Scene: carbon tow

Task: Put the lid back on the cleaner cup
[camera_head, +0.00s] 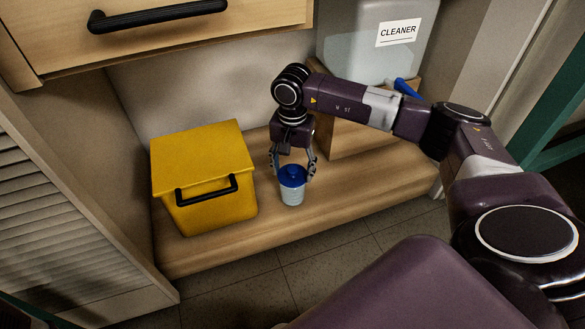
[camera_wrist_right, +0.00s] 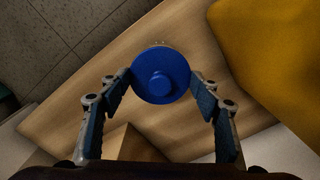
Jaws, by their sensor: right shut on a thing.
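The cleaner cup (camera_head: 292,196) is small and pale. It stands upright on the wooden shelf, right of the yellow box. The round blue lid (camera_head: 292,175) with a central knob is at the cup's mouth; I cannot tell whether it is fully seated. In the right wrist view the lid (camera_wrist_right: 160,72) covers nearly all of the cup. My right gripper (camera_head: 292,170) points down over the cup and is shut on the lid, one finger on each side. Its fingers also show in the right wrist view (camera_wrist_right: 162,84). My left gripper is not in view.
A yellow box (camera_head: 215,205) with a black handle stands close left of the cup. A grey container labelled CLEANER (camera_head: 355,50), with a blue tap (camera_head: 405,87), stands on a wooden block behind right. A drawer (camera_head: 240,35) overhangs at upper left. The shelf (camera_head: 375,185) is clear right of the cup.

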